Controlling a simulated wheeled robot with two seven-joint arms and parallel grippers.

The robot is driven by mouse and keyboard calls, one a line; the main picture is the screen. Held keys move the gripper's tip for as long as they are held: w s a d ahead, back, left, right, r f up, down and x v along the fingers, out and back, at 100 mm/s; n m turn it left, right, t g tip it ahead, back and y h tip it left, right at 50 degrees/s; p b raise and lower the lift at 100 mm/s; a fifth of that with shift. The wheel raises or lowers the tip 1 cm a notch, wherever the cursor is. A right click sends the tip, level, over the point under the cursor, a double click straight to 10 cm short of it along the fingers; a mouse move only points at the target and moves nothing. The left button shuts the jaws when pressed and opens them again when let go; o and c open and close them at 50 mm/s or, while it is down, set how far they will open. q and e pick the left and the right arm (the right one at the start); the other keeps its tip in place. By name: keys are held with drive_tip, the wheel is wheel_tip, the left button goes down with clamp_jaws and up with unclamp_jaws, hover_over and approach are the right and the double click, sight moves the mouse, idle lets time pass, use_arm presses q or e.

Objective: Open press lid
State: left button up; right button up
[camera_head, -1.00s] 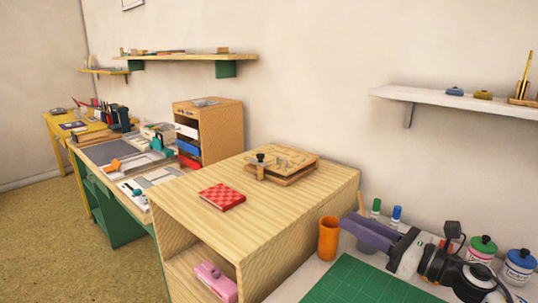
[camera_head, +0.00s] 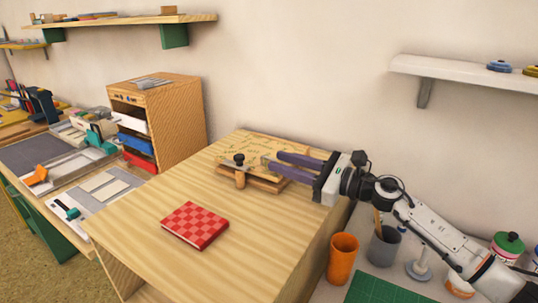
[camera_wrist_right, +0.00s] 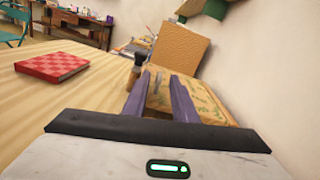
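The wooden press (camera_head: 262,150) lies on the light wood cabinet top, with a leaf-patterned lid and a black-knobbed clamp (camera_head: 240,162) at its front left. The lid looks down flat on the base. My right gripper (camera_head: 272,162) reaches in from the right, its purple fingers apart over the lid's right part. In the right wrist view the open fingers (camera_wrist_right: 160,82) point at the press, with the lid (camera_wrist_right: 205,105) showing between and beside them. My left gripper is not in view.
A red checkered book (camera_head: 195,225) lies on the cabinet top (camera_head: 150,205), left of the press. An orange cup (camera_head: 342,258) and a grey cup (camera_head: 384,246) stand below my right arm. A wooden drawer unit (camera_head: 180,110) stands behind left. The cabinet's front is clear.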

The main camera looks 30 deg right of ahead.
sight(270, 158)
drive_tip(key=shift+p+x, duration=0.35)
drive_tip(key=shift+x, duration=1.85)
clamp_jaws()
drive_tip(key=shift+d+r, duration=0.1)
drive_tip(key=shift+d, duration=0.05)
